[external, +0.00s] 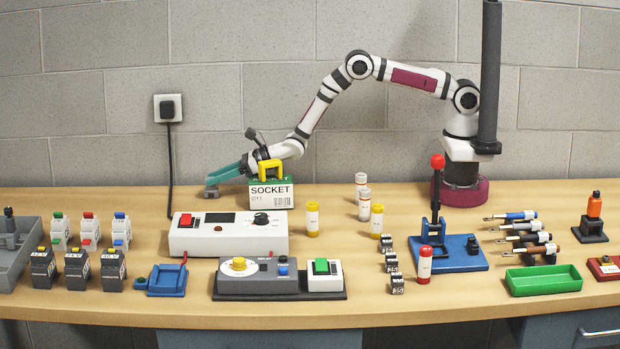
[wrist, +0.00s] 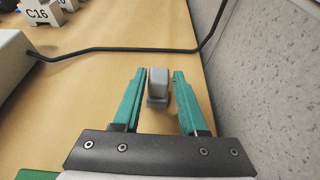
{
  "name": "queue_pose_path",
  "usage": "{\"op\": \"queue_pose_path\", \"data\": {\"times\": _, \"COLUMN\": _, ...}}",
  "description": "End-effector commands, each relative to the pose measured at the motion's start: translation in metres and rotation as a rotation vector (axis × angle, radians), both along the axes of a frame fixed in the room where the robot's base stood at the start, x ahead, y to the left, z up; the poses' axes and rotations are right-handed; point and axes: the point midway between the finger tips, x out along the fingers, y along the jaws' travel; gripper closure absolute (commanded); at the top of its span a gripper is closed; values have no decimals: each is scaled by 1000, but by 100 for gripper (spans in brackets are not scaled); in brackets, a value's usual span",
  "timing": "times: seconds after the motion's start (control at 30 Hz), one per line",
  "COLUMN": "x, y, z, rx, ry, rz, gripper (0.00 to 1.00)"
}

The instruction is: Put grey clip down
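The grey clip (wrist: 158,84) is between the two teal fingers of my gripper (wrist: 158,74) in the wrist view. A narrow strip of bench shows on each side of it, so the fingers are open around it and apart from it. In the external view my gripper (external: 223,175) is low over the back of the bench, left of the socket box. The grey clip (external: 211,192) shows there at the fingertips and seems to rest on the bench top.
The box marked SOCKET (external: 271,196) with a yellow handle stands just right of my gripper. A white console (external: 228,242) is in front. A black cable (external: 171,165) runs down the wall to the left. The back left bench is clear.

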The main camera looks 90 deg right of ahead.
Motion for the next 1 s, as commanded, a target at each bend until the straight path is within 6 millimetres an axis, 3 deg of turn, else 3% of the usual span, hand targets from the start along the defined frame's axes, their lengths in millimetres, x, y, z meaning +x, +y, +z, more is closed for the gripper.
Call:
{"op": "queue_pose_path", "data": {"times": 0.03, "x": -5, "y": 0, "z": -10, "rx": -1, "ry": 22, "rz": 0, "gripper": 47}}
{"op": "queue_pose_path", "data": {"times": 0.1, "x": -6, "y": 0, "z": -11, "rx": -1, "ry": 24, "rz": 0, "gripper": 39}}
{"op": "queue_pose_path", "data": {"times": 0.43, "x": -6, "y": 0, "z": -7, "rx": -1, "ry": 27, "rz": 0, "gripper": 39}}
{"op": "queue_pose_path", "data": {"times": 0.5, "x": -7, "y": 0, "z": 3, "rx": 0, "ry": 26, "rz": 0, "gripper": 39}}
{"op": "queue_pose_path", "data": {"times": 0.67, "x": -34, "y": 0, "z": 18, "rx": 0, "ry": 20, "rz": 0, "gripper": 39}}
{"op": "queue_pose_path", "data": {"times": 0.8, "x": -31, "y": 0, "z": 53, "rx": -1, "ry": 12, "rz": 0, "gripper": 39}}
{"op": "queue_pose_path", "data": {"times": 1.0, "x": -31, "y": 0, "z": 83, "rx": 0, "ry": 12, "rz": 0, "gripper": 39}}
